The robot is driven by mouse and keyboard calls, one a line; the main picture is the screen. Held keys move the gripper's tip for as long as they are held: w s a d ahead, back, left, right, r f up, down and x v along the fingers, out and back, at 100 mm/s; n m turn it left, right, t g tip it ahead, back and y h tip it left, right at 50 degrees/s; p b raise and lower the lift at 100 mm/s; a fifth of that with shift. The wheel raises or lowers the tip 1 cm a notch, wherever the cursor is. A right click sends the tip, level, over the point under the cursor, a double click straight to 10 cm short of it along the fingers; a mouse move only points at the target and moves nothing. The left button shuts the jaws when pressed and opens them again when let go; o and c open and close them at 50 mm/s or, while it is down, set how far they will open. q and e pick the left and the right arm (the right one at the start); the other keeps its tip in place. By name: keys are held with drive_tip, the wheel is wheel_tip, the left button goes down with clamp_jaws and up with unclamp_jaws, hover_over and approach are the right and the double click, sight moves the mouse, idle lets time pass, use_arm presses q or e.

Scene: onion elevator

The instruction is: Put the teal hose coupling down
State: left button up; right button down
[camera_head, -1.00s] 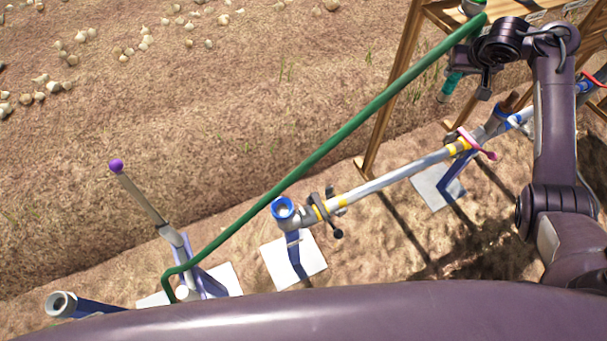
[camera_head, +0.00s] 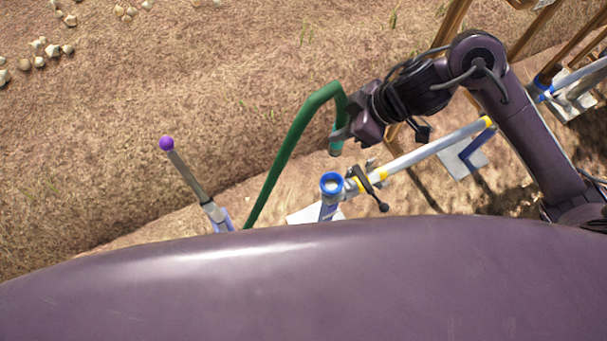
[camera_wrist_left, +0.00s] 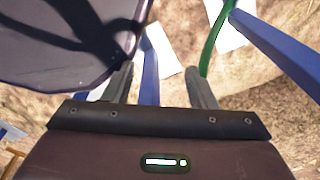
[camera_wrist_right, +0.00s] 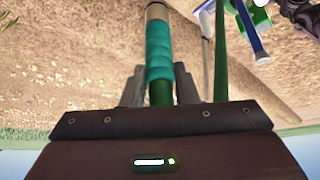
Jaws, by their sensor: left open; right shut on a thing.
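The teal hose coupling (camera_head: 336,147) hangs at the end of the green hose (camera_head: 289,150), its free end pointing down in the head view. My right gripper (camera_head: 346,130) is shut around the hose end at the coupling. In the right wrist view the teal sleeve (camera_wrist_right: 159,50), with its pale metal end, sticks out beyond the fingers (camera_wrist_right: 159,88). In the head view the coupling appears just above the blue-rimmed pipe mouth (camera_head: 332,184); they look apart. My left gripper (camera_wrist_left: 160,88) is open and empty in the left wrist view; the head view does not show it.
A grey pipe (camera_head: 432,152) with yellow bands and a black clamp (camera_head: 370,188) runs right from the blue-rimmed mouth. A lever with a purple knob (camera_head: 167,144) stands at left. A wooden frame (camera_head: 450,24) is behind my right arm. Bare soil lies upper left.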

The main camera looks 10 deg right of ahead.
drive_tip(key=shift+a+f, duration=0.3)
drive_tip(key=shift+f, duration=0.1)
drive_tip(key=shift+s+d+f+b, duration=0.1)
drive_tip(key=shift+f+b, duration=0.1)
drive_tip(key=shift+f, duration=0.15)
drive_tip(key=shift+s+d+f+b, duration=0.1)
drive_tip(key=shift+f+b, duration=0.1)
drive_tip(key=shift+f, duration=0.15)
wheel_tip(320, 180, down, 18)
drive_tip(key=b, duration=0.3)
drive_tip(key=shift+d+r, duration=0.15)
drive_tip(key=shift+d, duration=0.3)
drive_tip(key=c, duration=1.1)
unclamp_jaws()
drive_tip(key=shift+c, duration=0.2)
use_arm(q)
drive_tip(key=f, duration=0.1)
drive_tip(key=d+f, duration=0.2)
drive_tip(key=f, duration=0.1)
drive_tip(key=shift+s, duration=0.4)
